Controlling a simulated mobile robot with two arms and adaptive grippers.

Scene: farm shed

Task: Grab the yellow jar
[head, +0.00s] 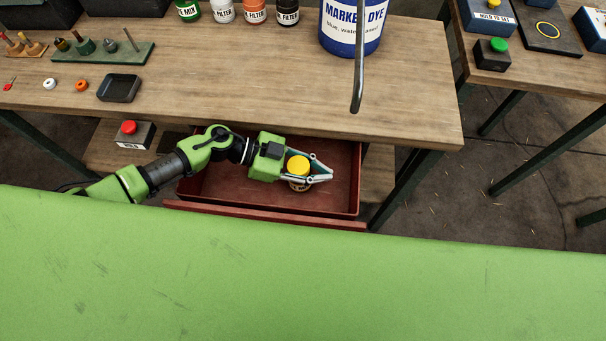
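The jar with a yellow lid (298,165) is in the open red drawer (230,195) under the workbench, or just above its floor; I cannot tell which. Its lid faces up and a bit of its pale label shows lower down. My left gripper (330,176) reaches in from the left, with its fingers on either side of the jar. The near finger crosses in front of the jar's body and the tips extend past it to the right. Whether the fingers press on the jar is not clear. My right gripper is out of view.
The wooden workbench (240,85) overhangs the drawer's back. On it stand a blue-and-white dye bucket (350,28), several small bottles, a black tray (119,88) and peg racks. A red-button box (131,134) sits left of the drawer. A large green surface (300,280) fills the foreground.

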